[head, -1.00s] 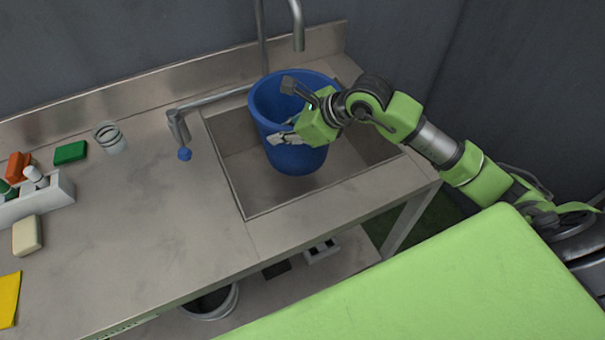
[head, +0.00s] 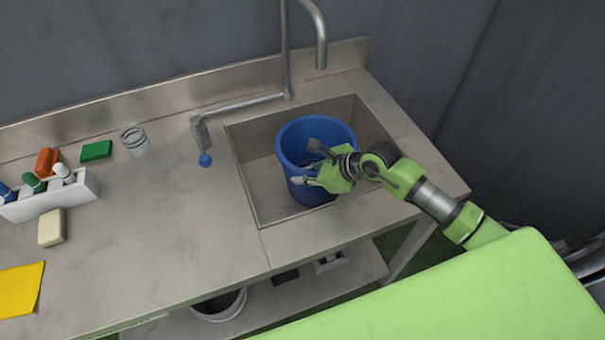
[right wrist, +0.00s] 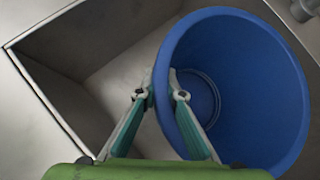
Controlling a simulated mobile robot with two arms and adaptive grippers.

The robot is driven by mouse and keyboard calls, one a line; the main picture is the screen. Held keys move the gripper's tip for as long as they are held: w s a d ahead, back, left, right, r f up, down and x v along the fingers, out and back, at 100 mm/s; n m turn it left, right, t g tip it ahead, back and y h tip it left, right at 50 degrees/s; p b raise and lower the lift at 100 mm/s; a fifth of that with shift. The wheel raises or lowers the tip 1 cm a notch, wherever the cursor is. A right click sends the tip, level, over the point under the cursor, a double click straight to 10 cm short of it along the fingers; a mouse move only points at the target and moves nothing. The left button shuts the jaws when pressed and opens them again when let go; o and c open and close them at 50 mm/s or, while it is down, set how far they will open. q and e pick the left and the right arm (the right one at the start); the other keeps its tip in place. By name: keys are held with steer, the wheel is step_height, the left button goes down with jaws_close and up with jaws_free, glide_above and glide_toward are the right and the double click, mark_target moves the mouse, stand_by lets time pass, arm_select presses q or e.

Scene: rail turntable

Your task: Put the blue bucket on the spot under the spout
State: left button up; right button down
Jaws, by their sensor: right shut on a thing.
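The blue bucket (head: 311,194) is upright inside the sink basin (head: 262,190), low between its walls. I cannot tell whether its bottom touches the basin floor. The spout (head: 321,52) is a bent grey pipe whose open end hangs above and behind the bucket in the head view. My right gripper (head: 310,167) is shut on the bucket's near rim. In the right wrist view, the fingers (right wrist: 161,96) pinch the wall of the bucket (right wrist: 240,90), one inside and one outside. The spot beneath the bucket is hidden. My left gripper is not in view.
A glass jar (head: 135,140), green block (head: 96,151), white holder (head: 50,199), cream block (head: 51,228) and yellow cloth (head: 20,289) lie further left. The counter (head: 170,220) between is clear.

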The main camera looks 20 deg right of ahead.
steer(key=shift+r, duration=0.1)
steer(key=c, duration=2.6)
jaws_free()
steer(key=shift+f, duration=0.2)
steer(key=o, duration=0.4)
steer(key=shift+r, duration=0.1)
steer(key=shift+o, duration=0.2)
steer(key=shift+s+d+r, duration=0.1)
steer(key=shift+r, duration=0.05)
steer(key=b+v, duration=0.2)
steer(key=v, duration=0.9)
steer(key=shift+s+r, duration=0.25)
steer(key=shift+s, duration=0.05)
steer(key=shift+d, duration=0.1)
